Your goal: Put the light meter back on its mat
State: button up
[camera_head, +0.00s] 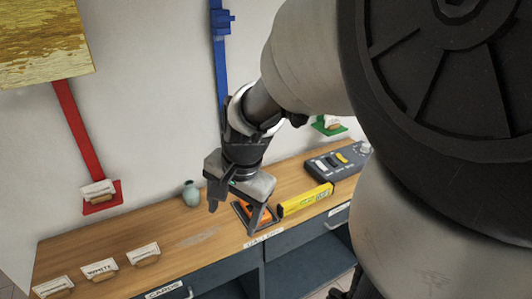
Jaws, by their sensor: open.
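My gripper (232,216) is open above the front part of the wooden bench. Its two fingers point down, with an orange object (244,209) with a dark, angular surround behind and between them. The gripper hides part of this object, and I cannot tell whether it is the light meter or whether the dark surround is a mat. I see no contact between the fingers and the object. No other thing is clearly recognisable as the light meter or its mat.
A yellow box (305,200) lies right of the gripper, before a grey switch panel (326,168). A teal vase (191,194) stands by the wall. Several card holders (100,269) line the bench's left front.

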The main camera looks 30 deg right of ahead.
jog(key=s+a+r+n+t+p, duration=0.1)
jog(key=s+r+n+p, duration=0.2)
jog(key=r, duration=0.5)
jog(key=s+a+r+n+t+h+p, duration=0.1)
jog(key=s+r+n+t+p, duration=0.1)
jog(key=s+r+n, duration=0.4)
notch_tip(320, 180, up, 3)
jog(key=shift+s+f+n+p, duration=0.2)
jog(key=shift+n+p, duration=0.7)
jog(key=shift+n, duration=0.2)
